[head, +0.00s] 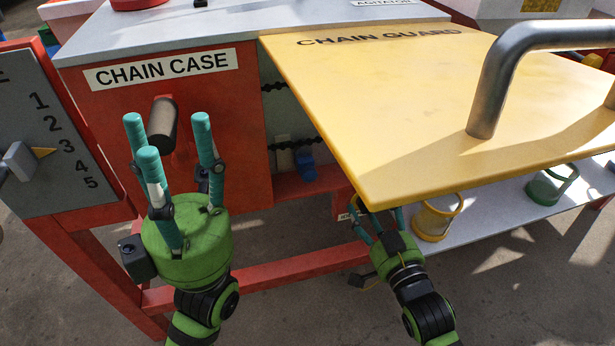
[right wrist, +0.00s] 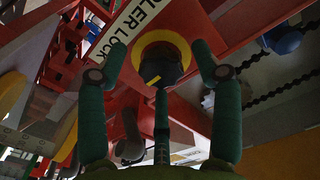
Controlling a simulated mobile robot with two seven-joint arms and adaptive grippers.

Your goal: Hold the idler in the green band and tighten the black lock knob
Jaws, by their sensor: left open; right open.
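The black lock knob (right wrist: 157,68), with a yellow pointer and a yellow ring, shows in the right wrist view beside a white label ending in "IDLER LOCK". In the head view the chain guard hides it. My right gripper (right wrist: 155,70) is open, its fingers spread around the knob; I cannot tell if they touch it. In the head view my right gripper (head: 376,215) is partly under the guard's near edge. My left gripper (head: 166,130) is open in front of a brown cylindrical handle (head: 161,128) on the red chain case (head: 240,120). I cannot make out the green band.
The yellow chain guard (head: 390,110) with its grey handle (head: 485,90) overhangs my right gripper. A numbered plate (head: 50,140) stands at the left. A yellow cup (head: 437,218) and a green cup (head: 548,188) are on the lower shelf. Black chain and a blue part (head: 305,163) show inside the case.

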